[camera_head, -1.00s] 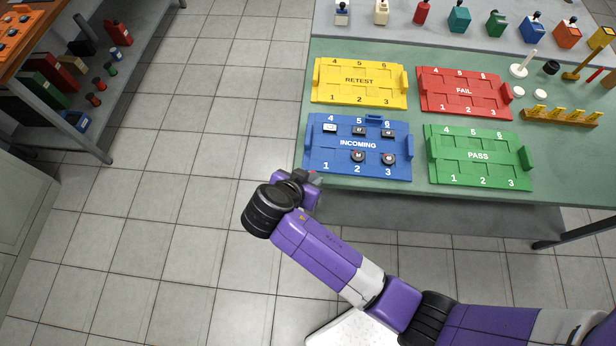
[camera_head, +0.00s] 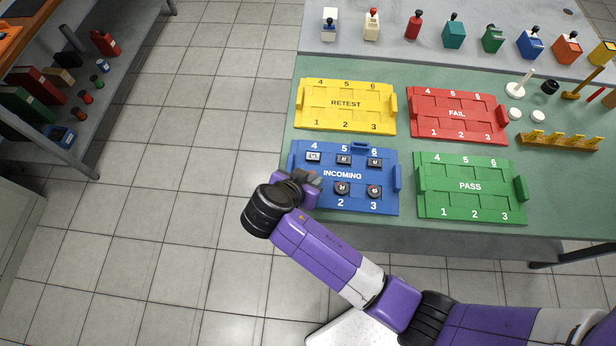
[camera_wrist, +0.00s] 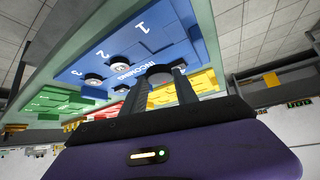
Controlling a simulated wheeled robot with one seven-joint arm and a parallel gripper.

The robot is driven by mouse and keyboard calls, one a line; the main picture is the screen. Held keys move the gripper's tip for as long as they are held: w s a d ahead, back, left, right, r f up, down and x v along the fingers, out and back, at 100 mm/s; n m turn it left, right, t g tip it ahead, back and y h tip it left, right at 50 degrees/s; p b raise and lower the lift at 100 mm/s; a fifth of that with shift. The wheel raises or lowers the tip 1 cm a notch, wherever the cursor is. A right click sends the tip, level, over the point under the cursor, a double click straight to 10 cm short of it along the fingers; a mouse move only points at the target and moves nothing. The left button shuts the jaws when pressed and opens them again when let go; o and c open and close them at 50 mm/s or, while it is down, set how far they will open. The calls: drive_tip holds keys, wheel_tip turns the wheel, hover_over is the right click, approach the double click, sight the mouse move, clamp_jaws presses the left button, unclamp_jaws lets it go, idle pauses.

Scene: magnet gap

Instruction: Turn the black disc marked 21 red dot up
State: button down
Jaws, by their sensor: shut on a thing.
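The blue INCOMING tray (camera_head: 394,209) lies on the green table, and it also shows in the wrist view (camera_wrist: 75,74). My gripper (camera_head: 314,182) is over the tray's left end, near slot 1. In the wrist view, my gripper (camera_wrist: 158,84) is shut on a dark round disc (camera_wrist: 160,73) between its fingertips. No number or red dot can be made out on it. Two black discs sit in slot 2 (camera_head: 342,188) and slot 3 (camera_head: 374,191), with small marks too small to read surely. Slot 1 is hidden by my gripper in the head view.
Small dark parts (camera_head: 344,160) sit in the tray's back row. The yellow RETEST tray (camera_head: 312,125), red FAIL tray (camera_head: 485,135) and green PASS tray (camera_head: 440,213) stand close by. A yellow rack (camera_head: 560,141) is at the right. Open floor lies left of the table.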

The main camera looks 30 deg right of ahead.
drive_tip(key=shift+a, duration=0.1)
drive_tip(key=shift+f+b, duration=2.25)
drive_tip(key=shift+f, duration=0.55)
drive_tip(key=c, duration=0.9)
unclamp_jaws()
drive_tip(key=c, duration=0.5)
drive_tip(key=shift+r+p, duration=1.9)
drive_tip(key=shift+r, duration=0.45)
